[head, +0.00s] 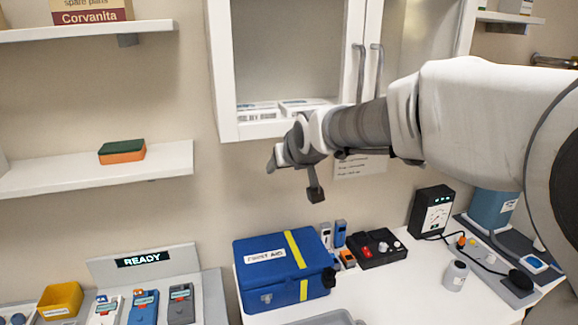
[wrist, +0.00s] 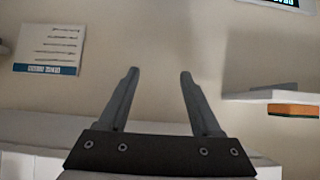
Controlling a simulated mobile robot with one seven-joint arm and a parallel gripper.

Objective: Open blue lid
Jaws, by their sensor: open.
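The blue first aid box (head: 285,285) stands on the white table. Its blue lid (head: 270,250) is down, with a yellow stripe across it and a white "FIRST AID" label. A grey latch shows on the front, and a dark round part sits at the right end. My gripper (head: 315,193) hangs in the air above the box, in front of the wall and apart from the lid. In the wrist view my gripper (wrist: 160,72) has its two fingers spread with nothing between them. The box is not seen in the wrist view.
A grey tray (head: 325,317) lies in front. A white cabinet (head: 225,75) hangs above.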

